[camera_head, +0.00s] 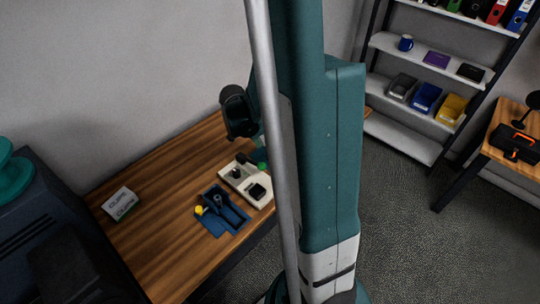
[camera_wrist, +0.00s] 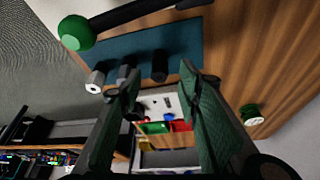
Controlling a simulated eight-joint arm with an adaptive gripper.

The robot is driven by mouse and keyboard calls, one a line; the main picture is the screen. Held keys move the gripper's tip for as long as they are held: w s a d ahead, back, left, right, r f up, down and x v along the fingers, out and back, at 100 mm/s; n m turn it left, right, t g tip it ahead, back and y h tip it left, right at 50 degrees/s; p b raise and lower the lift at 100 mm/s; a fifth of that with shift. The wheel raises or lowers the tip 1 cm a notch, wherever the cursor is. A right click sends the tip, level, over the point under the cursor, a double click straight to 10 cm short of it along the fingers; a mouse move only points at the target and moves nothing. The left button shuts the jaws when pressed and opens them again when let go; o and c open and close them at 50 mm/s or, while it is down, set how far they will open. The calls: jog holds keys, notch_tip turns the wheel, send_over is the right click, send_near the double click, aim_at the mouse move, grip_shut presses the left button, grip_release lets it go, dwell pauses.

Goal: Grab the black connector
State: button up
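Several black pieces could be the black connector; I cannot tell which. In the head view, a squarish black piece (camera_head: 257,191) lies in the white tray (camera_head: 231,181), and darker pieces (camera_head: 217,200) sit on the blue tray (camera_head: 234,216). In the wrist view, a short black cylinder (camera_wrist: 160,66) stands at the edge of a dark blue panel (camera_wrist: 140,47), beyond my fingertips. A grey-ended cylinder (camera_wrist: 96,82) is to its left. My gripper (camera_wrist: 158,88) is open, with nothing visible between its fingers. In the head view, my arm hides part of the table.
A green-ended black rod (camera_wrist: 76,33) crosses the upper left of the wrist view. A white box (camera_head: 120,203) stands at the left of the wooden table (camera_head: 165,245). Shelves (camera_head: 410,120) stand at the right.

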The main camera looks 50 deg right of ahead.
jog(key=shift+x, duration=2.6)
jog(key=shift+s+d, duration=0.1)
jog(key=c, duration=1)
